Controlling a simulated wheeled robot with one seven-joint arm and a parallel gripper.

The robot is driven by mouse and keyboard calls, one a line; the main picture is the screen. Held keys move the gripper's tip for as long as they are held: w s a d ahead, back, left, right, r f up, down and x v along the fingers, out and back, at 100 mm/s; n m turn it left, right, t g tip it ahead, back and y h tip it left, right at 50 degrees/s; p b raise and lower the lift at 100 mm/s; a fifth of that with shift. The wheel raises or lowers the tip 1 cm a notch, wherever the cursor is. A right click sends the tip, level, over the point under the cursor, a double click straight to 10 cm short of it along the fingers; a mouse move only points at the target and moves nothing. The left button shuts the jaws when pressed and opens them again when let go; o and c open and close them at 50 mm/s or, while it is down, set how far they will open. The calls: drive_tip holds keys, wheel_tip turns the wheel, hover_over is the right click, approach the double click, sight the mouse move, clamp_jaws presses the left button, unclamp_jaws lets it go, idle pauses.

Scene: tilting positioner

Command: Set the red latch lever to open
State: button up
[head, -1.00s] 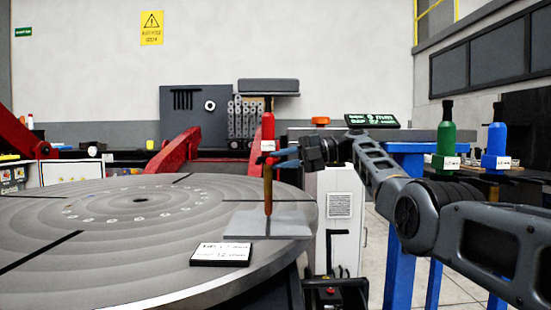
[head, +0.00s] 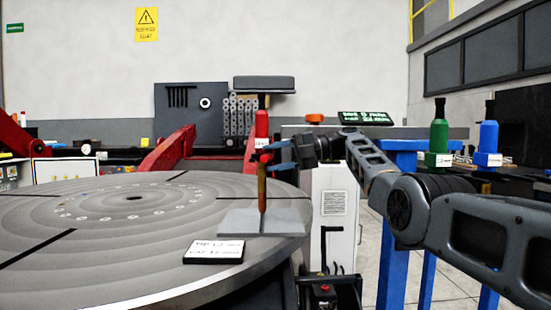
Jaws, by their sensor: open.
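A slim upright post (head: 262,195), brown-orange with a red part near its top, stands on a grey plate on the round table. A red bottle-shaped piece (head: 262,125) shows just above and behind the fingers. A small red knob (head: 325,288) sits on a dark mechanism below the table edge. Which red part is the latch lever is not clear.
The large round metal table (head: 110,240) fills the left, with a label plate (head: 214,251) near its front edge. A white cabinet (head: 334,205) stands behind on the right. Green (head: 439,138) and blue (head: 488,140) bottle-shaped pieces stand on the right-hand bench.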

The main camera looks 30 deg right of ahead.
drive_tip(key=shift+d, duration=0.1)
drive_tip(key=v, duration=0.7)
drive_tip(key=shift+s+d, duration=0.15)
drive_tip(key=shift+d, duration=0.05)
